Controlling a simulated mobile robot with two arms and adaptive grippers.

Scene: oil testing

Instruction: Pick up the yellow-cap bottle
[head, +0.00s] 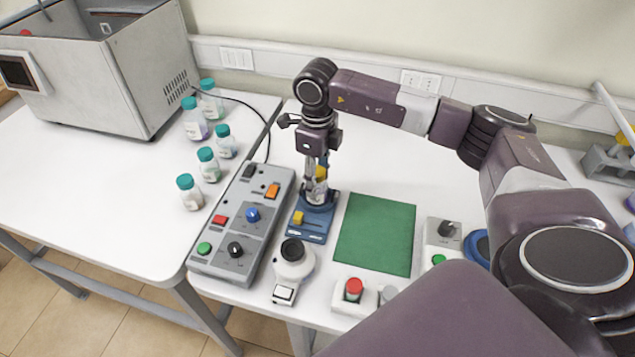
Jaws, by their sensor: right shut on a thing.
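The yellow-cap bottle (321,173) is small and mostly hidden by my right gripper; a bit of its yellow cap shows between the fingers. My right gripper (317,182) points straight down and is shut on it. The bottle is upright over the round top of a blue device (309,233) with a yellow switch. I cannot tell whether the bottle still touches the device. My left gripper is not in view.
Several teal-capped bottles (190,194) stand on the left table. A grey control box (240,225) is left of the blue device, a green mat (376,234) right. A white-grey instrument (293,263) and a red-button box (353,291) are in front. A large grey machine (100,70) stands back left.

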